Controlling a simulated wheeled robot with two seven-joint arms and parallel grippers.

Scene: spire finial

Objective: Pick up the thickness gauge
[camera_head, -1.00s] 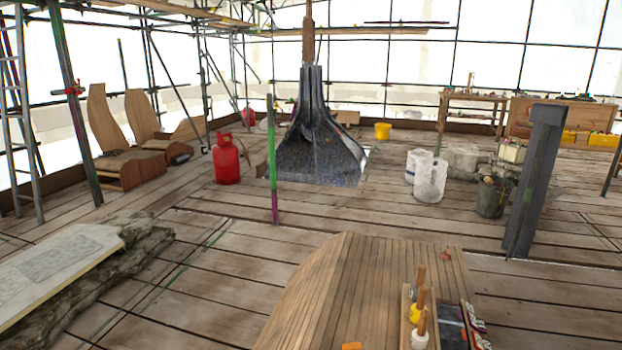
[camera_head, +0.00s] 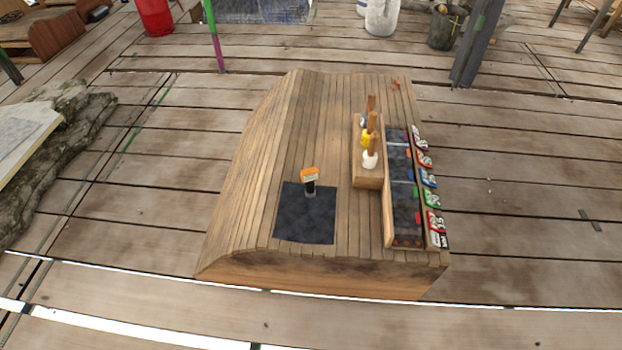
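A small upright tool with an orange top and a black and grey lower part (camera_head: 310,181) stands at the back edge of a dark square mat (camera_head: 304,226). It looks like the thickness gauge, but it is too small to be sure. The mat lies on the near part of a curved wooden-plank bench (camera_head: 262,170). Neither of my grippers shows in the head view.
On the bench's right are a wooden holder (camera_head: 367,181) with several wooden-handled tools, a long dark tray (camera_head: 388,225) and several coloured packets (camera_head: 430,179). Open plank floor surrounds the bench.

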